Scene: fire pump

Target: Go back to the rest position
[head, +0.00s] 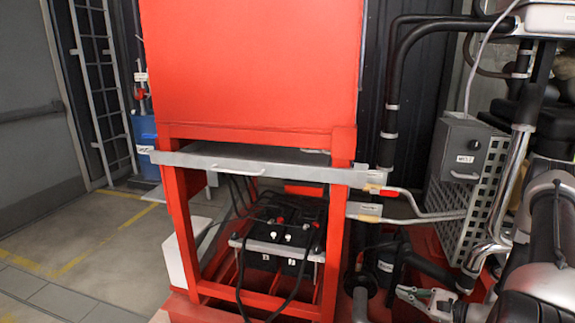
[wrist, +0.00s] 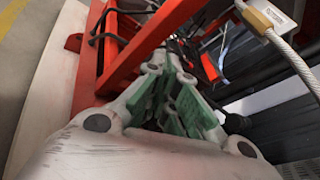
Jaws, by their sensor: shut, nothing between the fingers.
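My gripper (head: 412,294) shows at the lower right of the head view, with pale links and green finger pads. It is shut and empty. In the wrist view, my gripper (wrist: 172,75) points away from the camera, its green pads close together. In the head view it is right of the red frame (head: 342,240), low down near the dark pipework. My arm comes in from the right edge. I cannot tell whether the fingers touch anything.
A red cabinet (head: 250,65) stands on the frame above a grey shelf (head: 230,163). Batteries (head: 285,235) with cables sit inside the frame. A grey box (head: 465,150), a perforated guard (head: 450,215) and a black pipe (head: 391,85) crowd the right. Floor (head: 80,235) is free at left.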

